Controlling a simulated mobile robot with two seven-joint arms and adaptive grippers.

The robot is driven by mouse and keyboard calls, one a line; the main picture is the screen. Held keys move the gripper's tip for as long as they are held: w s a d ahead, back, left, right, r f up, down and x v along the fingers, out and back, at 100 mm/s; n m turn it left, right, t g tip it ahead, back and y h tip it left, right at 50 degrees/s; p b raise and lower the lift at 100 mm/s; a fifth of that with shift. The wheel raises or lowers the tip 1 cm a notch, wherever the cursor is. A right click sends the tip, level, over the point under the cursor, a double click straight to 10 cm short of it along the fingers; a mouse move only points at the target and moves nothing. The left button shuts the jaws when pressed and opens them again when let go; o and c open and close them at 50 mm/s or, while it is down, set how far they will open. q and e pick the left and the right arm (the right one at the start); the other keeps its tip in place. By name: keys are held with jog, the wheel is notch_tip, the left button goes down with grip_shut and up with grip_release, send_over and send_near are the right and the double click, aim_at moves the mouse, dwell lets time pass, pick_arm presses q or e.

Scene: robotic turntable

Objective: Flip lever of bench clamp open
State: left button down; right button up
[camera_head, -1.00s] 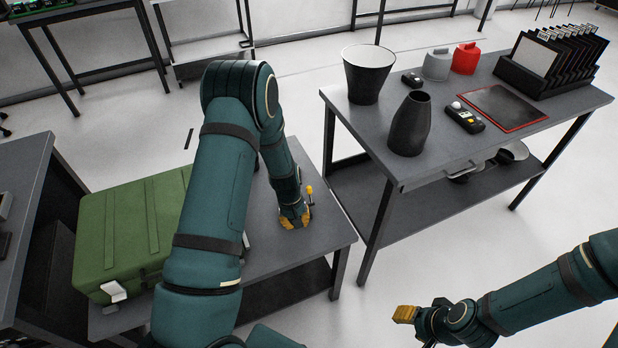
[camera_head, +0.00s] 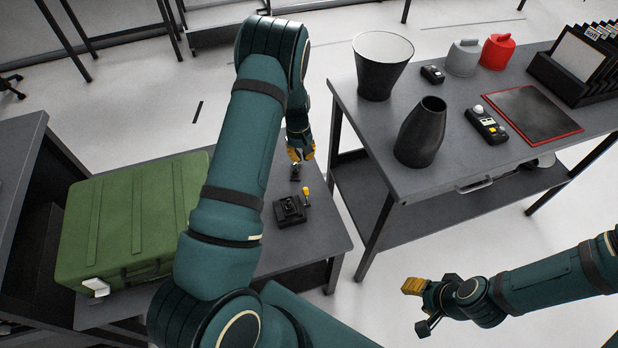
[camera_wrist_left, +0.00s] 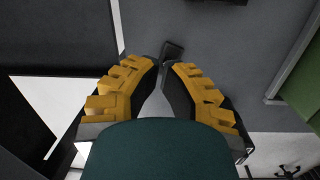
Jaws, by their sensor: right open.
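The bench clamp (camera_head: 290,211) is a small black block on the grey side table, with a short upright lever that has a yellow tip (camera_head: 305,191). My left gripper (camera_head: 299,160) points down over the table, behind the clamp in the head view and apart from the yellow tip. In the left wrist view its yellow-backed fingers (camera_wrist_left: 165,66) have a narrow gap, with a small dark piece (camera_wrist_left: 172,50) at the tips; I cannot tell whether they grip it. My right gripper (camera_head: 419,308) is open and empty over the floor at the lower right.
A green case (camera_head: 130,215) lies on the side table left of my left arm.

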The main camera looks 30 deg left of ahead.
pick_arm(q)
jog(key=f, duration=0.3)
jog(key=f+b, duration=0.1)
jog(key=f, duration=0.2)
jog(key=d+f, duration=0.1)
jog(key=f, duration=0.3)
jog(key=shift+s+b, duration=0.1)
jog(key=shift+b, duration=0.3)
jog(key=shift+s+d, duration=0.15)
jog(key=shift+d, duration=0.1)
jog(key=shift+s+d+r, duration=0.4)
jog(key=shift+s+d, duration=0.1)
jog(key=shift+s, duration=0.1)
jog(key=shift+s+d+r, duration=0.35)
jog(key=shift+s+d, duration=0.1)
jog(key=shift+s, duration=0.15)
